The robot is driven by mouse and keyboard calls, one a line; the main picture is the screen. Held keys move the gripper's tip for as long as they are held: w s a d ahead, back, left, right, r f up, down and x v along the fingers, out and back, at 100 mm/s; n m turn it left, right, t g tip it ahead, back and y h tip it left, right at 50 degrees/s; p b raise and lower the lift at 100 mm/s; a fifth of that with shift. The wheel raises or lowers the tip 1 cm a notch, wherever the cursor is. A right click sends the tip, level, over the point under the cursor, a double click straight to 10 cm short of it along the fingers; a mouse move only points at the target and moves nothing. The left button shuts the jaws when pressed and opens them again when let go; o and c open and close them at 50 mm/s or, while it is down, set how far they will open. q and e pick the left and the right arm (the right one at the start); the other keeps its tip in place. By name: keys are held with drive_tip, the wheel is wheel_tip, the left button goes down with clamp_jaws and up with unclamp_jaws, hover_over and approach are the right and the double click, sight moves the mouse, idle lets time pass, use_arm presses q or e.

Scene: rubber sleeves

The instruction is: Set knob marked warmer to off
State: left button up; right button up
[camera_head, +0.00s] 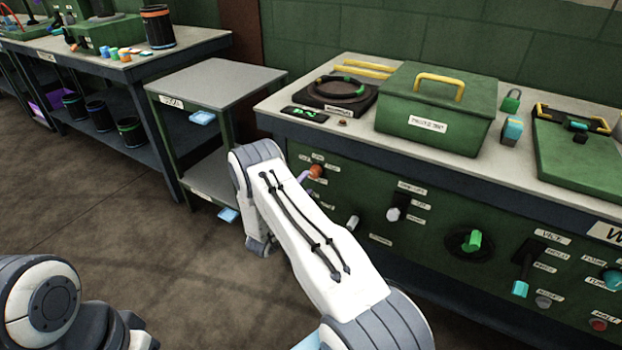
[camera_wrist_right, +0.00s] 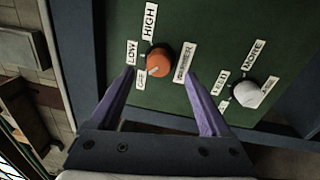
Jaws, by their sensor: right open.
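The orange warmer knob (camera_wrist_right: 159,60) is on the green panel in the right wrist view, with labels HIGH, LOW and what looks like OFF around it and a WARMER label (camera_wrist_right: 185,62) beside it. A pale mark on the knob appears to face the lower left, near the OFF label (camera_wrist_right: 139,80). My right gripper (camera_wrist_right: 158,74) is open, its two purple fingers either side of and just short of the knob; I see no contact. In the head view the knob (camera_head: 316,171) shows just past my right arm, which hides most of the gripper. My left gripper is out of view.
A white knob (camera_wrist_right: 246,92) sits to the right of the right finger in the wrist view. The panel also has a green knob (camera_head: 472,241) and a lever (camera_head: 524,270). A green lidded box (camera_head: 437,100) stands on the bench above. A small grey table (camera_head: 215,82) is left.

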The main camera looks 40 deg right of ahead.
drive_tip(key=v, duration=0.5)
drive_tip(key=shift+a, duration=0.15)
drive_tip(key=shift+r, duration=0.1)
idle(0.5)
